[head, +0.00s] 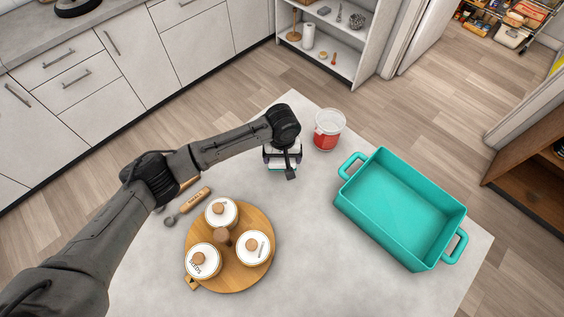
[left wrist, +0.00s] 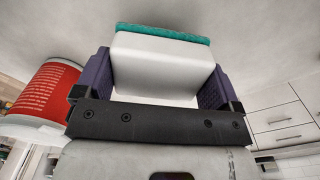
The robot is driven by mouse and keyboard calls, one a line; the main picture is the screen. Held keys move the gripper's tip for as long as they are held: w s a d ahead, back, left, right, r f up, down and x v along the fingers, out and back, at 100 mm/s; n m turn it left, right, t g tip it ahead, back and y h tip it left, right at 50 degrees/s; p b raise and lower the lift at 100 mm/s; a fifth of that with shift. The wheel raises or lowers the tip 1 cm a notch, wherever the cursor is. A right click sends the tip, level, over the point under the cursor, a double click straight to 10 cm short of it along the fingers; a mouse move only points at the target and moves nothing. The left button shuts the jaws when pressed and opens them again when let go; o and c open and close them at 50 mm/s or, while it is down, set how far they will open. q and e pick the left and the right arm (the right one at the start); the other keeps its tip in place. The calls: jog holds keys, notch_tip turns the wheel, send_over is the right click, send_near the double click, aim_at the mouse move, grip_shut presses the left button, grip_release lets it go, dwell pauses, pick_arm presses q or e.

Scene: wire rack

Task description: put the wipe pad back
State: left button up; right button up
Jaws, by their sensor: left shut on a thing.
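The wipe pad, a white block with a teal face, shows between the fingers in the left wrist view (left wrist: 165,62). My left gripper (head: 283,165) is shut on its white body over the far part of the grey table (head: 315,240). The fingers also show in the left wrist view (left wrist: 160,85), one on each side of the block. In the head view the gripper hides most of the pad. I cannot tell whether the teal face touches the table. My right gripper is not in view.
A red and white tub (head: 328,130) stands close right of the gripper. A teal tray (head: 462,245) fills the table's right. A round wooden board (head: 236,283) with several lidded jars and a wooden-handled tool (head: 195,200) lie nearer. A wire rack (head: 515,25) stands far right.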

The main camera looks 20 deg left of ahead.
aim_at(282, 163)
pick_arm(q)
jog(key=shift+f, duration=2.05)
jog(key=o, duration=0.7)
jog(key=shift+f, duration=0.15)
jog(key=shift+c, duration=0.2)
notch_tip(282, 163, up, 12)
jog(key=shift+r+p, duration=0.2)
jog(key=shift+p, duration=0.25)
